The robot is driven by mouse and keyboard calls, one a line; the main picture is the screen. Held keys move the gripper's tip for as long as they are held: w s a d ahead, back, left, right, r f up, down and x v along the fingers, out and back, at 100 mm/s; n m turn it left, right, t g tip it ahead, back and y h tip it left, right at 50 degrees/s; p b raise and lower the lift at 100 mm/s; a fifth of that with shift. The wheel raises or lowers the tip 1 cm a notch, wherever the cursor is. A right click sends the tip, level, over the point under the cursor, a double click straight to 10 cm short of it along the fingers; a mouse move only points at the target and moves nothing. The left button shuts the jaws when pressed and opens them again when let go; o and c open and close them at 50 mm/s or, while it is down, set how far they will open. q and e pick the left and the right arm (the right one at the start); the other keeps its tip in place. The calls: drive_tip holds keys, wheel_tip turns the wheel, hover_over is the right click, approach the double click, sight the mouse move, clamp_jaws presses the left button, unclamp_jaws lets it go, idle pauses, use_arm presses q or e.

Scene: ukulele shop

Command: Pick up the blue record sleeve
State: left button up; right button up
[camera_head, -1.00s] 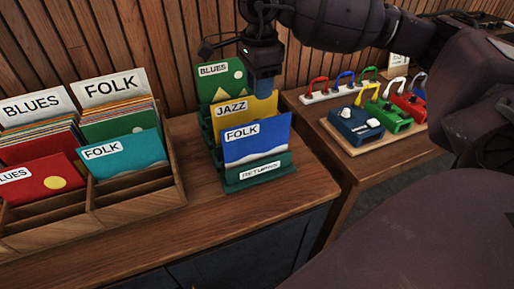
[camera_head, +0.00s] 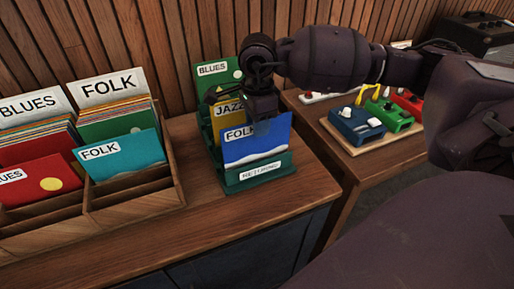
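The blue record sleeve (camera_head: 256,148), labelled FOLK, stands in the front slot of the green returns rack (camera_head: 262,177). A yellow JAZZ sleeve (camera_head: 226,110) and a green BLUES sleeve (camera_head: 213,71) stand behind it. My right gripper (camera_head: 264,118) points down at the top edge of the blue sleeve and covers part of that edge and of the label. Whether its fingers are open or closed around the edge is hidden. My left gripper is not in view.
A wooden record bin (camera_head: 137,201) with BLUES and FOLK dividers and several sleeves stands on the left of the counter. A side table on the right holds a pedal board (camera_head: 371,143) with coloured pedals. The counter front (camera_head: 225,207) before the rack is clear.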

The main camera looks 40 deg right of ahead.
clamp_jaws()
idle(0.3)
